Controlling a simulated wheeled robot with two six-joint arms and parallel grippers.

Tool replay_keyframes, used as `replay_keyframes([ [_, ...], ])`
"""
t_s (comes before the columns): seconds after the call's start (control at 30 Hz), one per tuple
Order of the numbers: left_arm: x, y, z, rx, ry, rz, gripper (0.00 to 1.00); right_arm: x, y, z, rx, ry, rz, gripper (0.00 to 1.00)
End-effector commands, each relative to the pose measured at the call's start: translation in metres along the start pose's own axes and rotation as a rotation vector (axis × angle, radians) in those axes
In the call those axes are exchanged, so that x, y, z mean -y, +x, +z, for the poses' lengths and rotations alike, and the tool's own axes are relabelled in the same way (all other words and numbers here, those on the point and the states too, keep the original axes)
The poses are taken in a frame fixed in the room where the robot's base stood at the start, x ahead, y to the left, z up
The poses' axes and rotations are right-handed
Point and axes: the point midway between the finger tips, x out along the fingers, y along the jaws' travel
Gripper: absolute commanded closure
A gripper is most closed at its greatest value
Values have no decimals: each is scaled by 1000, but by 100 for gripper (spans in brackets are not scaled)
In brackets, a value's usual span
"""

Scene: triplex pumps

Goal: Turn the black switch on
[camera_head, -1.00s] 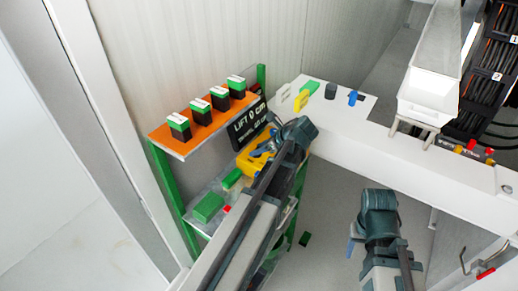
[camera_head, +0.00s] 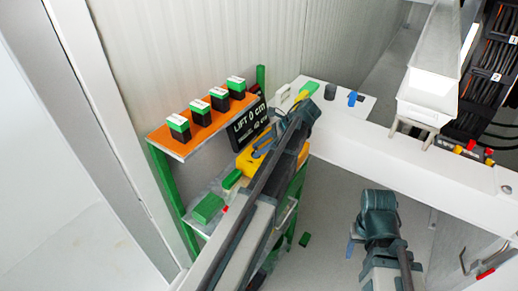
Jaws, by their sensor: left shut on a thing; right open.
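A black upright knob (camera_head: 331,91), which looks like the black switch, stands on the white panel of the beam. Its on or off position cannot be read. My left gripper (camera_head: 261,150) is left of and below it, apart from it. Its blue fingers are shut at a yellow object (camera_head: 246,164) on the green-framed rack; the exact contact is partly hidden by my arm. My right gripper (camera_head: 352,248) is low at the centre right, open and empty, well away from the panel; its fingers are partly hidden.
A yellow-green part (camera_head: 304,92) and a blue knob (camera_head: 353,97) flank the black knob. A green block (camera_head: 208,208) lies lower. Red and yellow buttons (camera_head: 471,146) sit right.

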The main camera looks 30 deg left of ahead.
Motion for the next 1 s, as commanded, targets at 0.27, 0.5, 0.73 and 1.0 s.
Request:
replay_keyframes([
  [0.27, 3, 0, 0, -2, -90, 90, 100, 0, 0, 0, 0, 0, 0, 43],
  [0.5, 2, 0, 0, -1, -121, 121, 100, 0, 0, 0, 0, 0, 0, 43],
  [0.73, 2, 0, 0, -2, -126, 125, 100, 0, 0, 0, 0, 0, 0, 43],
  [1.0, 2, 0, 0, -2, -125, 124, 38, 0, 0, 0, 0, 0, 0, 43],
])
